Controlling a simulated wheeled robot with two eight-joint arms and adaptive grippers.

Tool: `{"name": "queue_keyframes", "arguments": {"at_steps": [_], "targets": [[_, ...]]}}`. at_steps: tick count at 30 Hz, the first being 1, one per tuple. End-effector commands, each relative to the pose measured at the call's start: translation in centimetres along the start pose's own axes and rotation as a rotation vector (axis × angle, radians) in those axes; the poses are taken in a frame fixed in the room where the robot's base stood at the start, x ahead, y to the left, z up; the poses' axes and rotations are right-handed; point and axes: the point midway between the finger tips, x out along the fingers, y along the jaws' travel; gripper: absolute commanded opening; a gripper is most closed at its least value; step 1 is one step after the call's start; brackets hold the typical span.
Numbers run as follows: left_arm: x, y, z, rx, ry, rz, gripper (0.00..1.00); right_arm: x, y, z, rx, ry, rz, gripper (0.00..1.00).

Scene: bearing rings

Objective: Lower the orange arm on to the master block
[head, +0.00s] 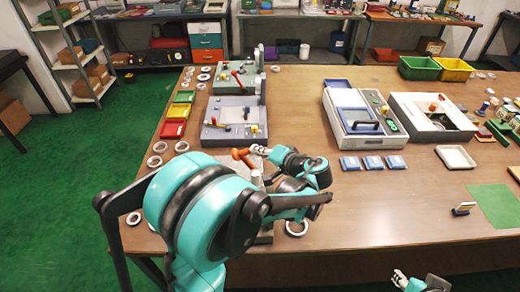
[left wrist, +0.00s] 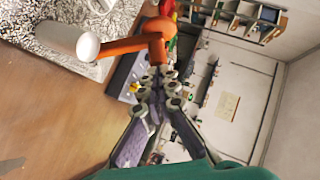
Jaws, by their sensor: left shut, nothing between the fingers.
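The orange arm (head: 243,158) shows in the head view just left of my left gripper (head: 258,150). In the left wrist view the orange arm (left wrist: 130,45) runs from a pale cylinder (left wrist: 70,40) to an upright orange piece at the right. My left gripper (left wrist: 158,88) is shut and empty, its fingertips close beside that upright piece; I cannot tell whether they touch. A speckled grey surface (left wrist: 48,12) lies under the cylinder. I cannot make out the master block with certainty. My right gripper (head: 402,278) shows at the bottom edge, too small to judge.
Behind the gripper stand grey fixtures (head: 222,130) with red levers. Red and yellow trays (head: 171,129) and metal rings (head: 157,161) lie at the left. Blue boxes (head: 373,163) and a white machine (head: 352,117) stand right. The table's front middle is mostly clear.

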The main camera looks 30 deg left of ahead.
Motion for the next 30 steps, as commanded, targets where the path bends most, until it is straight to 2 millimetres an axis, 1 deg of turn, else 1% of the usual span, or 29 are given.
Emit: {"name": "queue_keyframes", "arguments": {"at_steps": [1, 8, 15, 22, 30], "targets": [[0.1, -0.4, 0.2, -0.015, -0.003, 0.014, 0.00, -0.4, 0.0, -0.3, 0.000, 0.000, 0.000, 0.40], [1.3, -1.7, 1.4, -0.131, -0.005, 0.127, 0.00, -2.1, 0.0, -1.5, 0.000, 0.000, 0.000, 0.40], [3.2, -2.5, 3.3, -0.296, -0.005, 0.288, 0.00, -3.5, 0.0, -2.5, 0.000, 0.000, 0.000, 0.40], [5.2, -2.5, 5.2, -0.451, -0.004, 0.441, 0.00, -4.0, 0.0, -2.8, 0.000, 0.000, 0.000, 0.40], [7.0, -2.0, 7.1, -0.608, -0.003, 0.597, 0.00, -3.5, 0.0, -2.5, 0.000, 0.000, 0.000, 0.40]]}}
